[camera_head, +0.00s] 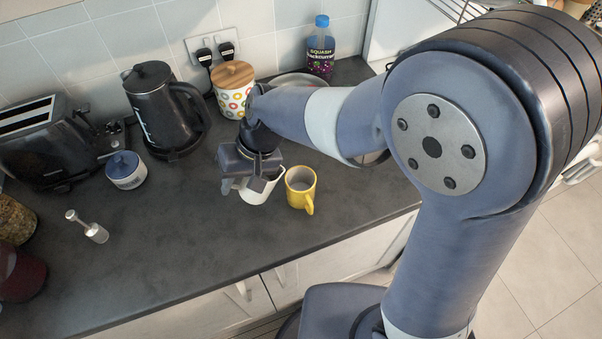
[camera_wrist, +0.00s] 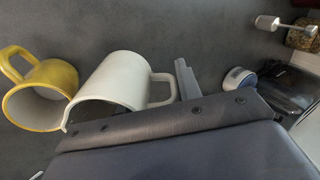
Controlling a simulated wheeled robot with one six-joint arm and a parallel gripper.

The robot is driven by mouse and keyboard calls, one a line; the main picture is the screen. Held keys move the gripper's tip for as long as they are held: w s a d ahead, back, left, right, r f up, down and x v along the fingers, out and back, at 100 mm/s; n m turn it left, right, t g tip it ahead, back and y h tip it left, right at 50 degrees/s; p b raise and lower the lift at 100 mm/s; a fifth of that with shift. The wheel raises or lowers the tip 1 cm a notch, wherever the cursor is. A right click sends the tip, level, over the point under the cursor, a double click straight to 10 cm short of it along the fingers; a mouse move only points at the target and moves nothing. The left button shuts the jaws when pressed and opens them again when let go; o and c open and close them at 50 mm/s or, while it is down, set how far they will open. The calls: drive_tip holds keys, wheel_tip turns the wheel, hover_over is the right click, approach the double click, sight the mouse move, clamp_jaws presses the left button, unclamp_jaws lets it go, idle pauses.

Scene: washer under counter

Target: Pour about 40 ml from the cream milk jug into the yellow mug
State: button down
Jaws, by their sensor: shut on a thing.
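The yellow mug (camera_head: 301,188) stands upright on the dark counter, its handle toward the front edge. The cream milk jug (camera_head: 262,188) is just left of it, largely hidden behind my gripper (camera_head: 250,180), which is shut on it. In the wrist view the cream jug (camera_wrist: 115,84) is at the centre left, its handle toward the gripper finger (camera_wrist: 187,80). Its mouth faces toward the yellow mug (camera_wrist: 40,88), close beside it. The jug's tilt is hard to judge. I see no stream of milk, and the contents of both are unclear.
A black kettle (camera_head: 160,105), a toaster (camera_head: 50,140), a small lidded pot (camera_head: 126,172) and a spotted canister (camera_head: 234,92) stand behind and left. A squash bottle (camera_head: 320,48) is at the back. The counter (camera_head: 190,235) in front is clear up to its edge.

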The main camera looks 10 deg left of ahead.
drive_tip(key=f, duration=0.2)
drive_tip(key=f+h, duration=0.1)
drive_tip(key=f, duration=0.1)
drive_tip(key=a+f+t+h, duration=0.1)
drive_tip(key=f, duration=0.1)
drive_tip(key=shift+s+a, duration=0.1)
drive_tip(key=shift+s, duration=0.2)
drive_tip(key=shift+a+f+h+p, duration=0.1)
drive_tip(key=shift+a+h+p, duration=0.05)
drive_tip(key=shift+h+p, duration=0.7)
drive_tip(key=shift+a+f+t+h+p, duration=0.1)
drive_tip(key=shift+f+t+h+p, duration=0.15)
drive_tip(key=shift+f+t+p, duration=0.2)
drive_tip(key=shift+f, duration=0.1)
